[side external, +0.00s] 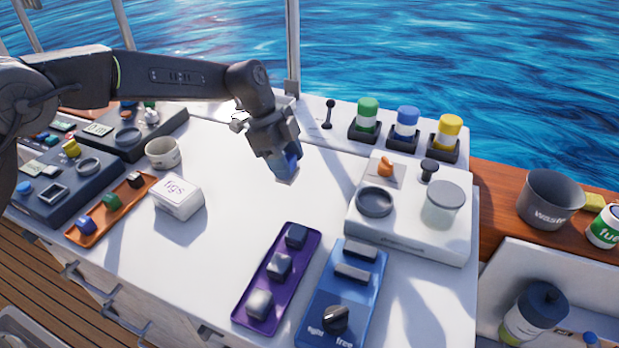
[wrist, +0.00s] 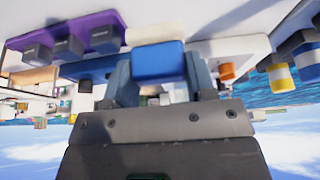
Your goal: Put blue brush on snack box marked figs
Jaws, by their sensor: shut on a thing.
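My gripper (side external: 284,160) is shut on the blue brush (side external: 286,163) and holds it above the middle of the white worktop. In the wrist view the blue brush (wrist: 155,60) sits between the two fingers, with a pale part along its far edge. The snack box marked figs (side external: 177,196) is a small white box on the worktop, to the left of and below my gripper in the side view. Its top with the lettering is bare. I cannot make out the snack box in the wrist view.
A purple tray (side external: 243,309) and a blue panel (side external: 315,309) lie at the front. The worktop between my gripper and the snack box is clear.

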